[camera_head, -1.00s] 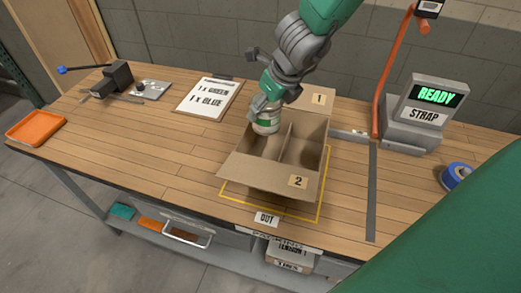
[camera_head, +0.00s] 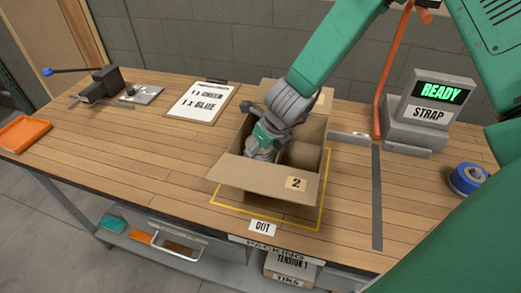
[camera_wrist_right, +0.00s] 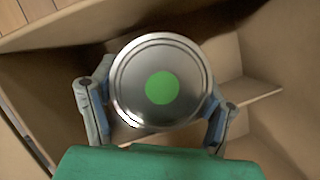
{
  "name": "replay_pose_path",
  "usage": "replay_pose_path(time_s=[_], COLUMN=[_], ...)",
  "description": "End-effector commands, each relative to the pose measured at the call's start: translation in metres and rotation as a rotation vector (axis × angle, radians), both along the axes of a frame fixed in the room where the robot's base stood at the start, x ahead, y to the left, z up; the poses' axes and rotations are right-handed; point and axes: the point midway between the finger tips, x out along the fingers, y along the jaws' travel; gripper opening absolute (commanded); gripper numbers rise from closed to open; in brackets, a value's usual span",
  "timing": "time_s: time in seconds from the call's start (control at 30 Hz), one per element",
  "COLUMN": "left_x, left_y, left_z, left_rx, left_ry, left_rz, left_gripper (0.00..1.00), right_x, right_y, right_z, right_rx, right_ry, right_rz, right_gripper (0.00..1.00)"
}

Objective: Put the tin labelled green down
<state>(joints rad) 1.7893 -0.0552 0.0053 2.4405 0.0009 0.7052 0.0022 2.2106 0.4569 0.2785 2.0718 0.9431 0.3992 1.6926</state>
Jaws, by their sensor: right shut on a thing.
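The tin labelled green (camera_wrist_right: 160,84) shows in the right wrist view as a round silver lid with a green dot. My right gripper (camera_wrist_right: 158,105) is shut on it, with a finger on each side. In the head view my right gripper (camera_head: 262,150) reaches down into the left compartment of the open cardboard box (camera_head: 250,174). The tin is mostly hidden there behind the gripper and the box's front flap. I cannot tell whether it touches the box floor. My left gripper is not in view.
A divider (camera_wrist_right: 250,92) splits the box, and the right compartment looks empty. A yellow outline (camera_head: 321,205) surrounds the box on the table.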

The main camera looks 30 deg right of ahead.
Motion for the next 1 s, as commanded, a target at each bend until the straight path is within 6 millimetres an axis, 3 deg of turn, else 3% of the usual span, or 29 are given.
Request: replay_pose_path(time_s=[0.03, 0.07, 0.1, 0.57, 1.0], left_x=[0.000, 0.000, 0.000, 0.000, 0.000], left_y=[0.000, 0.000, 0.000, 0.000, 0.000], left_z=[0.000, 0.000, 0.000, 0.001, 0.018], left_rx=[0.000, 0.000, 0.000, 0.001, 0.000], left_ry=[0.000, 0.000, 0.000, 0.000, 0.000], left_rz=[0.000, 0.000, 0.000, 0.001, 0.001], left_gripper=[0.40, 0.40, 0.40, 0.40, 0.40], right_x=[-0.002, -0.002, -0.002, -0.005, -0.037], right_y=[0.000, 0.001, 0.002, -0.001, -0.004], right_z=[-0.001, -0.002, -0.001, 0.008, 0.091], right_rx=[-0.003, -0.003, -0.004, -0.001, -0.004], right_ry=[0.005, 0.007, 0.006, 0.003, 0.001], right_rz=[-0.001, -0.001, -0.001, 0.000, 0.001], right_gripper=[0.23, 0.73, 0.80, 0.80, 0.80])
